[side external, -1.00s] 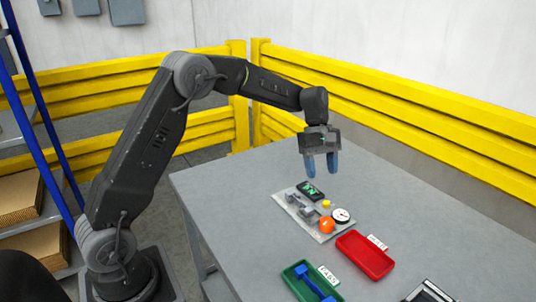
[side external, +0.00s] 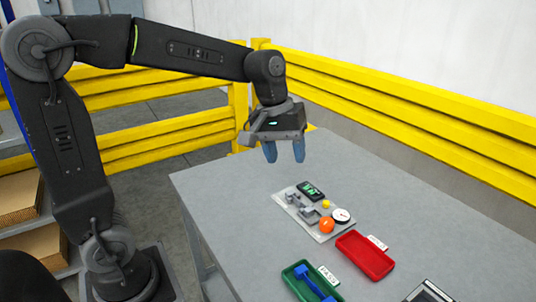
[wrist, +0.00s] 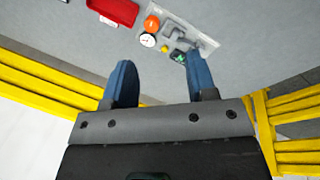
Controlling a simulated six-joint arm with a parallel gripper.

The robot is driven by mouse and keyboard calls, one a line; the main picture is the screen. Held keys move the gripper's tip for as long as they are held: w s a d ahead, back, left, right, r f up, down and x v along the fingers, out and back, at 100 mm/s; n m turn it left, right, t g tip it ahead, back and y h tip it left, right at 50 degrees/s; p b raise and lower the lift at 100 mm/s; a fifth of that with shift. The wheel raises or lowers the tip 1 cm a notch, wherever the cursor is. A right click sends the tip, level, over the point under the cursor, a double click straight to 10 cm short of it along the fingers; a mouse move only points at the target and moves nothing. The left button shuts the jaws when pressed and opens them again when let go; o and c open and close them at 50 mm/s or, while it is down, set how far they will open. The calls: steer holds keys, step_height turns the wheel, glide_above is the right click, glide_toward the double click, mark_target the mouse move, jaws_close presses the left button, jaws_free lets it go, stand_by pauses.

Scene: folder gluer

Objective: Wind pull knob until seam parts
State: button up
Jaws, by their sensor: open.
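The orange pull knob (side external: 327,225) sits on a grey test plate (side external: 320,235) on the table; the knob also shows in the wrist view (wrist: 152,22). Beside it are a white dial (side external: 341,215), a small yellow knob (side external: 326,204) and grey clamp-like parts (side external: 309,213). A dark device with a green display (side external: 311,190) lies at the plate's far end. My gripper (side external: 284,153) is open and empty, with blue fingers pointing down, well above the table and beyond the plate's far end. I cannot make out a seam or a sample in the clamps.
A red tray (side external: 365,256) stands right of the plate. A green tray (side external: 292,274) in front holds a blue dumbbell-shaped piece (side external: 310,280). White labels lie by both trays. Yellow rails (side external: 420,110) run behind the table. The table's far part is clear.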

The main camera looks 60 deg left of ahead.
steer(key=shift+s+d+r+m+t, duration=0.15)
steer(key=shift+s+m, duration=0.2)
steer(key=shift+s, duration=0.4)
steer(key=shift+s+r+m+t, duration=0.2)
steer(key=shift+s+m, duration=0.1)
steer(key=shift+s, duration=0.45)
steer(key=shift+s+d+r+m+t, duration=0.15)
steer(key=shift+s+m, duration=0.2)
steer(key=shift+s, duration=0.4)
steer(key=shift+w+a+f, duration=0.1)
steer(key=shift+w, duration=0.05)
steer(key=n+g+h, duration=0.3)
steer(key=n+g, duration=0.1)
steer(key=n, duration=0.7)
glide_above(327, 220)
steer(key=a, duration=0.5)
step_height(327, 220, down, 13)
steer(key=x, duration=0.8)
steer(key=w+x, duration=0.1)
steer(key=x, duration=0.4)
steer(key=shift+f, duration=0.15)
steer(key=shift+c, duration=0.4)
